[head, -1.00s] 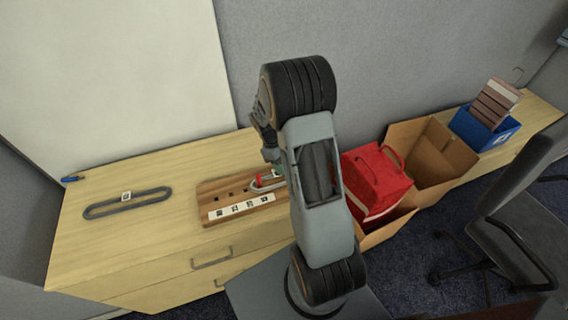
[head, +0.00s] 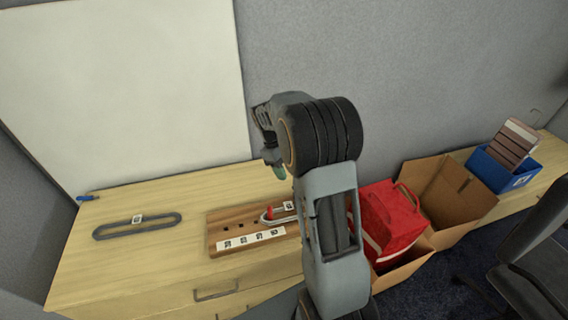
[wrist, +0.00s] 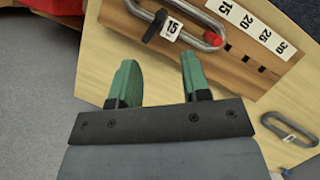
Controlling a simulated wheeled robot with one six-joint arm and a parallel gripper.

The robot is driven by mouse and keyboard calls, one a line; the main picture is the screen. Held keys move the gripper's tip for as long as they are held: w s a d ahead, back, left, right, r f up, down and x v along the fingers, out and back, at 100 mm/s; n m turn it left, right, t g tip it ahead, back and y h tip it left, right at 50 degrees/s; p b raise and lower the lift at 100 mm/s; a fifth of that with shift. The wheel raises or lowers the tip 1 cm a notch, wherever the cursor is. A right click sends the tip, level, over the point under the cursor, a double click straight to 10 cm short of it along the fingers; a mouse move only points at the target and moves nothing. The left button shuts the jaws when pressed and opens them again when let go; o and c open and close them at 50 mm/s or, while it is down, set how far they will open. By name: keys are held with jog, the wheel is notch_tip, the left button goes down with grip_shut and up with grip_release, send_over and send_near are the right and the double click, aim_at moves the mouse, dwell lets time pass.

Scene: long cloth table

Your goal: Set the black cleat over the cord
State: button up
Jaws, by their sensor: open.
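My gripper (head: 276,166) is open and empty, held above the table near the wooden board. In the wrist view its green fingertips (wrist: 158,76) are spread apart, with the board beyond them. A short black piece (wrist: 154,26), perhaps the cleat, stands across a silver loop (wrist: 196,17) on the board; whether it touches is unclear. The loop has a red tip (wrist: 213,39) and a white tag reading 15. A grey oval loop (head: 137,226) with a tag lies flat on the table; it also shows in the wrist view (wrist: 290,129). I cannot tell which loop is the cord.
The wooden board (head: 216,239) has holes and a numbered strip (head: 248,238). A red bag (head: 388,215), a cardboard box (head: 450,190) and a blue bin (head: 515,177) stand to the right. A blue item (head: 88,198) lies far left. Table around the grey loop is clear.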

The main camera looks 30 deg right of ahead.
jog(key=shift+v, duration=1.15)
jog(key=shift+d, duration=0.1)
